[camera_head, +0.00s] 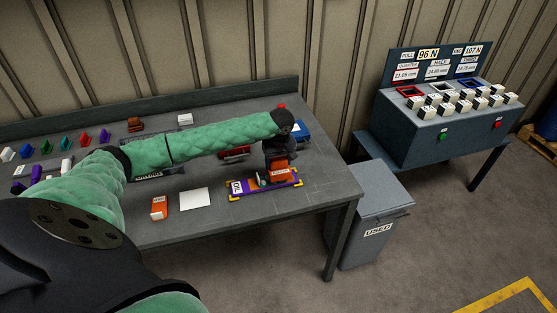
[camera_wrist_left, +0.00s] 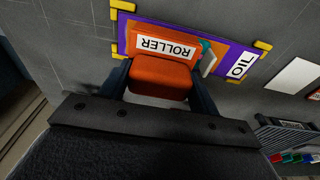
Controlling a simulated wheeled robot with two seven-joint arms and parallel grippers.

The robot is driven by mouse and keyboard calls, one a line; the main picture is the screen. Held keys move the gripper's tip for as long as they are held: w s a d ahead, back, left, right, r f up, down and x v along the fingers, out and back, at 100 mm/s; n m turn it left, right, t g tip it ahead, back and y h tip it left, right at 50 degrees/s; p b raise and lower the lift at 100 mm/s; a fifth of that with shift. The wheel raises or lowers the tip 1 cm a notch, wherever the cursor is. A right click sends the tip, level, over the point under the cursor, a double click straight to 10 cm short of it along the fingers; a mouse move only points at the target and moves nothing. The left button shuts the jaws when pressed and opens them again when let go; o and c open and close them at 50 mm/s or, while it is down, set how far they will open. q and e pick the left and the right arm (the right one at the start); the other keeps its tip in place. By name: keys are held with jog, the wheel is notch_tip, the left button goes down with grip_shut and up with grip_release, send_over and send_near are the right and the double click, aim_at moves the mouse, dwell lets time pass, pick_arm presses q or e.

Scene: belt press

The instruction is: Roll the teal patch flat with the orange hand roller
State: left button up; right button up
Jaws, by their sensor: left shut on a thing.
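My left gripper (camera_head: 279,163) is shut on the orange hand roller (camera_head: 280,173), above the right part of the purple belt piece (camera_head: 240,188). In the left wrist view, the fingers (camera_wrist_left: 160,88) stand on either side of the roller's orange block (camera_wrist_left: 160,75), which carries a ROLLER label. A small strip of the teal patch (camera_wrist_left: 208,56) shows beside the roller on the purple belt (camera_wrist_left: 225,55); the roller hides the rest. I cannot tell whether the roller touches the patch. My right gripper is not in view.
Yellow corner brackets (camera_wrist_left: 262,46) frame the belt. A white sheet (camera_head: 195,199) and an orange-and-white block (camera_head: 159,207) lie to its left on the grey table (camera_head: 215,223). A USED bin (camera_head: 370,200) stands right of the table. A press console (camera_head: 420,130) is farther right.

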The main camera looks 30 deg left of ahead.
aim_at(272, 166)
pick_arm(q)
jog(key=shift+f, duration=0.95)
jog(key=shift+s, duration=0.1)
jog(key=shift+s+a+p, duration=0.4)
jog(key=shift+p, duration=0.3)
jog(key=shift+s+a, duration=0.1)
jog(key=shift+s, duration=0.05)
jog(key=shift+s+a+p, duration=0.3)
jog(key=shift+s+p, duration=0.05)
jog(key=shift+p, duration=0.35)
dwell(0.3)
